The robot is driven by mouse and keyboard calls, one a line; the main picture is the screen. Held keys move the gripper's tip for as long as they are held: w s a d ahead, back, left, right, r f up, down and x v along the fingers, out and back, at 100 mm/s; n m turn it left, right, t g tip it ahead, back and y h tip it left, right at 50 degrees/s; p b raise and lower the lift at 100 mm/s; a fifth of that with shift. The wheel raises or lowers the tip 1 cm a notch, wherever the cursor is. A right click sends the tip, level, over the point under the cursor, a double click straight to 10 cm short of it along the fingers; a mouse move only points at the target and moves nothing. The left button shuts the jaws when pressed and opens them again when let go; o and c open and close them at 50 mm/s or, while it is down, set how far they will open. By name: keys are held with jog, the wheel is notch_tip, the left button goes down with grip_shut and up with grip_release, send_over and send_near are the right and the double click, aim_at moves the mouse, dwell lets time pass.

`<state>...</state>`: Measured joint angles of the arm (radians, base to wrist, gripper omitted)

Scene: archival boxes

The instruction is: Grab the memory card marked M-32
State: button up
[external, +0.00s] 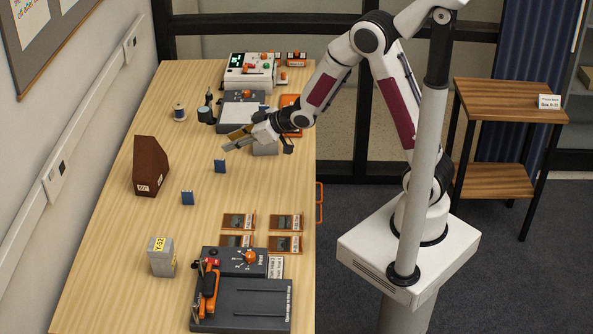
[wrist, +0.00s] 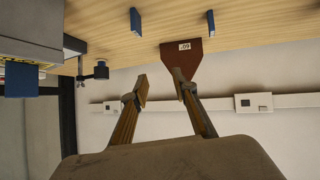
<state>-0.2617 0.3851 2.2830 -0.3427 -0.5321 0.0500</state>
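Two small blue upright cards stand apart on the table's middle, one nearer my gripper (external: 220,166) and one farther toward the front (external: 187,198). In the wrist view two blue cards show at the top, one left (wrist: 136,20) and one right (wrist: 211,23). Another blue piece (wrist: 22,78) shows at the left edge by a grey block. No M-32 mark is legible on any of them. My gripper (external: 229,141) is above the table's far half, beyond the cards and touching neither. In the wrist view its fingers (wrist: 161,87) are apart with nothing between them.
A brown slanted block (external: 150,165) stands at the left. A grey box marked Y-52 (external: 162,256), several orange-edged slides (external: 286,221) and a dark device with an orange handle (external: 245,300) are in front. A white device (external: 248,72) stands at the back.

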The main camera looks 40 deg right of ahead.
aim_at(187, 191)
jog(key=a+f+y, duration=0.1)
jog(key=a+f, duration=0.2)
jog(key=a+f+n+y, duration=0.1)
jog(key=a+f, duration=0.2)
jog(key=a, duration=0.1)
jog(key=s+a+f+n+y, duration=0.1)
jog(key=a+f+y, duration=0.1)
jog(key=a+f, duration=0.1)
jog(key=shift+s+a+f+g, duration=0.1)
jog(key=shift+a+f+g, duration=0.2)
jog(key=shift+a+f, duration=0.15)
jog(key=shift+s+a+f, duration=0.2)
jog(key=shift+a+f, duration=0.05)
jog(key=shift+a, duration=0.15)
jog(key=shift+x, duration=1.25)
jog(key=shift+x, duration=2.6)
jog(key=shift+w+r, duration=0.15)
jog(key=shift+d, duration=0.1)
grip_shut()
